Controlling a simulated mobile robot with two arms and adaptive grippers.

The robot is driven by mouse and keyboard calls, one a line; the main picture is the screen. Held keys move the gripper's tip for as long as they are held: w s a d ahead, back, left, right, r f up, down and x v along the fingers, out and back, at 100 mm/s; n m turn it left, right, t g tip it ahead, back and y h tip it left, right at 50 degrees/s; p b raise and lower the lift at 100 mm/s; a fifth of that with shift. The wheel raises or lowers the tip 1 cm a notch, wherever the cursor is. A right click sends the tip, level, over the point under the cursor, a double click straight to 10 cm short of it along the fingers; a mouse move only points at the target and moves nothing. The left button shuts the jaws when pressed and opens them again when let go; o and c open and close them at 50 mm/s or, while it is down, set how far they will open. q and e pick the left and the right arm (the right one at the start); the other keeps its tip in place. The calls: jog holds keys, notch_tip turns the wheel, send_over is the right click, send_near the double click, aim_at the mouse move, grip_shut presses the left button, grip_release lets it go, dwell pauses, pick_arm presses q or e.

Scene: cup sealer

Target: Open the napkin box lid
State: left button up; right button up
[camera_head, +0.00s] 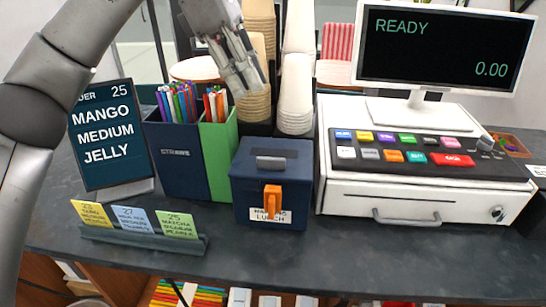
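The napkin box is most likely the dark blue box (252,172) on the counter in the middle. Its lid (300,152) is down, with a grey handle (270,163) on top. An orange latch (272,200) hangs on the front and covers part of a white label. My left gripper (247,84) is above and behind the box, apart from it, with its fingers pointing down in front of the cup stacks. Its fingers look close together, and I see nothing held between them. My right gripper is not in view.
A blue straw holder (178,160) and a green one (219,155) stand close to the box's left. A cash register (425,190) stands close to its right. Cup stacks (296,95) are behind. A card rack (145,238) is front left. Counter in front is clear.

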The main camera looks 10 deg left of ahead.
pick_arm(q)
jog(key=b, duration=0.4)
send_near(273, 158)
notch_tip(273, 158, up, 2)
jog(key=x, duration=1.1)
jog(key=shift+a+f, duration=0.1)
jog(key=shift+a, duration=0.25)
jog(key=shift+c, duration=0.4)
grip_shut()
